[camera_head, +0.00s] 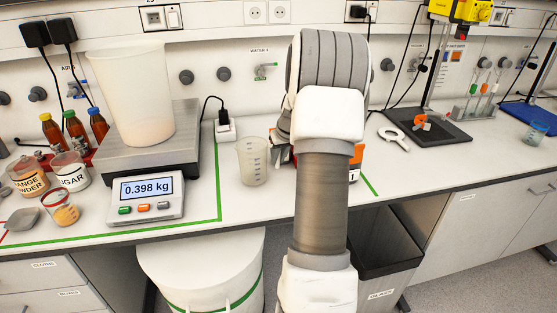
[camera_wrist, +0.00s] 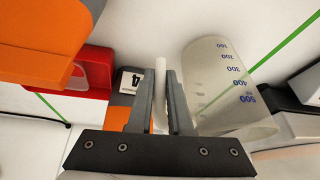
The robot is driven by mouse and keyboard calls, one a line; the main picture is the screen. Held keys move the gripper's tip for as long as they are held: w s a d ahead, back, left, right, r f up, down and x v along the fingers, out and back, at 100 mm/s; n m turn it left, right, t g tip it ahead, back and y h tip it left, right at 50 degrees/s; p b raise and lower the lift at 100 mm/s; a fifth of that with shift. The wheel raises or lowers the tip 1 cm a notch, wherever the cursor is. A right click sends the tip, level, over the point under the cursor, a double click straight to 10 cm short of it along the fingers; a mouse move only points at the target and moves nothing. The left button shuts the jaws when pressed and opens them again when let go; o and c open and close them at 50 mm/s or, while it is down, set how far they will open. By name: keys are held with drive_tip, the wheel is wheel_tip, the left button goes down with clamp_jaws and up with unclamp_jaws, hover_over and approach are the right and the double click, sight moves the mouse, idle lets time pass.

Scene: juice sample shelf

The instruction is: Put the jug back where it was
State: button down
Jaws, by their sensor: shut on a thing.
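The jug (camera_head: 252,161) is a small clear measuring vessel on or just above the white bench, right of the scale. It looks upright. In the wrist view the jug (camera_wrist: 228,85) shows blue graduation marks, to the right of the fingers. My gripper (camera_wrist: 166,85) is shut on a thin white upright strip, which appears to be the jug's handle. In the head view my arm hides the fingers. I cannot tell whether the jug's base touches the bench.
The scale (camera_head: 148,200) reads 0.398 kg and carries a large translucent container (camera_head: 135,95). A green line (camera_head: 216,165) borders its area. Bottles (camera_head: 75,128) and labelled jars (camera_head: 70,172) stand at left. An orange-and-red object (camera_wrist: 75,65) is close left of my fingers.

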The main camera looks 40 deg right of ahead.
drive_tip(key=shift+f, duration=0.35)
drive_tip(key=shift+f, duration=0.25)
drive_tip(key=c, duration=0.8)
unclamp_jaws()
drive_tip(key=shift+r, duration=0.1)
drive_tip(key=shift+c, duration=0.2)
drive_tip(key=shift+r, duration=0.1)
drive_tip(key=shift+r, duration=0.25)
drive_tip(key=v, duration=1.1)
drive_tip(key=shift+s+r+p, duration=0.2)
drive_tip(key=shift+r+p, duration=0.05)
drive_tip(key=shift+p, duration=0.05)
